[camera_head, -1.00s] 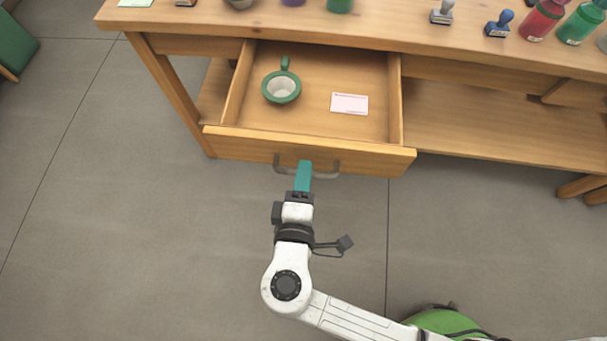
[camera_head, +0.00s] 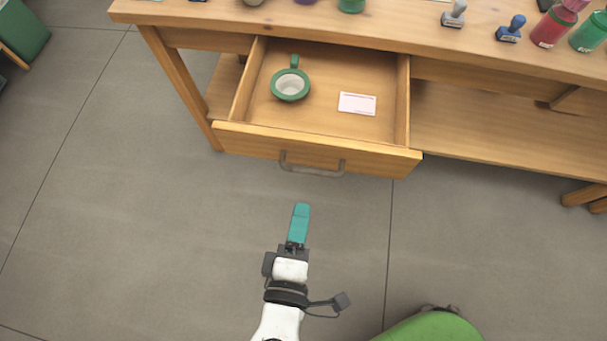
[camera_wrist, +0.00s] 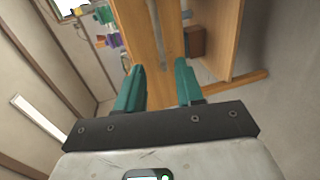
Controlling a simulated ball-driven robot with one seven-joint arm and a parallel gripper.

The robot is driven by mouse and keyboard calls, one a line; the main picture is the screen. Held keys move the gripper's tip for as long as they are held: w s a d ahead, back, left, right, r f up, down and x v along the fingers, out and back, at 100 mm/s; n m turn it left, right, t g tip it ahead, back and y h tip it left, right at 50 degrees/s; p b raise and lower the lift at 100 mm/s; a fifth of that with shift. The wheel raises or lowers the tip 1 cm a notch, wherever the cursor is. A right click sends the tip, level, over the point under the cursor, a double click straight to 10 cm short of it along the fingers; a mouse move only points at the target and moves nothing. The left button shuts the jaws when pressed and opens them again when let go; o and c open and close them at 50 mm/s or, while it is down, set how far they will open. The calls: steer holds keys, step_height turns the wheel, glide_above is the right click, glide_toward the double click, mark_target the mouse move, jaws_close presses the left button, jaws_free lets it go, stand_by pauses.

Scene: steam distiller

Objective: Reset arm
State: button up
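My gripper (camera_head: 300,222) is in the head view, over the floor in front of the open drawer (camera_head: 310,146), clear of its metal handle (camera_head: 312,166). In the wrist view my gripper's two teal fingers (camera_wrist: 158,84) stand apart with nothing between them. The drawer is pulled out from the wooden table (camera_head: 400,34). A green cup (camera_head: 290,86) with a pale inside and a white-pink card (camera_head: 357,103) lie in the drawer.
On the tabletop stand a grey stamp (camera_head: 454,14), a blue stamp (camera_head: 508,30), a red bottle (camera_head: 553,28) and a green bottle (camera_head: 588,34). A green seat-like object (camera_head: 22,32) is at the far left.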

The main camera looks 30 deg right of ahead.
steer(key=shift+s+a+r, duration=0.1)
steer(key=shift+s+a, duration=0.1)
steer(key=shift+s, duration=0.1)
stand_by(0.4)
